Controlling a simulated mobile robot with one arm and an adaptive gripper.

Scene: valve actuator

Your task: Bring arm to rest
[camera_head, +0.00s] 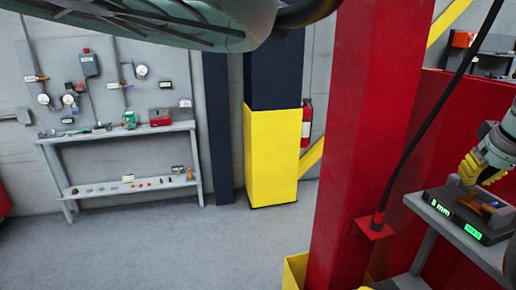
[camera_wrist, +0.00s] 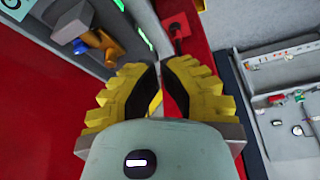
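My gripper (camera_head: 468,168) is at the right edge of the head view, with its yellow fingers just above a dark device on a grey stand. In the wrist view, the two ribbed yellow fingers with black pads (camera_wrist: 160,66) come together at their tips. I see nothing held between them. The dark device (camera_head: 447,212) has lit green displays, one reading "8 mm". A small orange and blue part (camera_head: 488,205) sits on it. In the wrist view this part (camera_wrist: 100,44) lies to the upper left, apart from the fingers.
A red post (camera_head: 355,130) with a cable stands left of the device. A red panel (camera_head: 450,125) is behind it. A grey workbench (camera_head: 120,137) with tools stands far left, near a yellow and dark column (camera_head: 271,150). The floor (camera_head: 190,245) between is clear.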

